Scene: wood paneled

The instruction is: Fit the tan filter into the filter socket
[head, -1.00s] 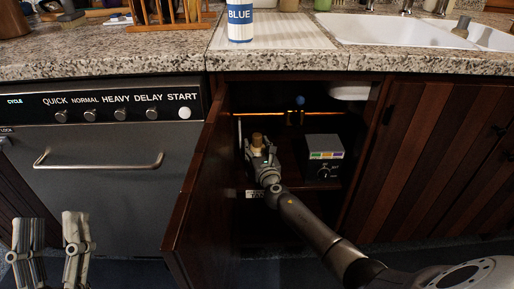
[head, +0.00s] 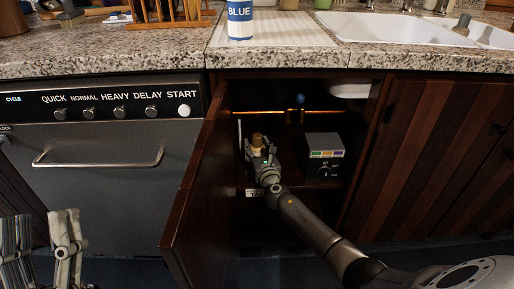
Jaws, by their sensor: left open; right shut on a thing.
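The tan filter (head: 257,140) is inside the open under-sink cabinet, upright at the tip of my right gripper (head: 261,152). My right gripper is shut on it; its fingers partly hide the filter's lower part. I cannot make out the filter socket; the gripper and the cabinet's shadow may cover it. A pale label (head: 252,192) is on the shelf edge below the gripper. My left gripper (head: 42,235) is open and empty at the bottom left, in front of the dishwasher.
A grey box with coloured labels and a knob (head: 324,158) stands right of the gripper. A copper pipe (head: 262,112) with a blue-knobbed valve (head: 299,103) crosses behind. The open cabinet door (head: 193,200) bounds the left; the granite counter (head: 280,59) is above.

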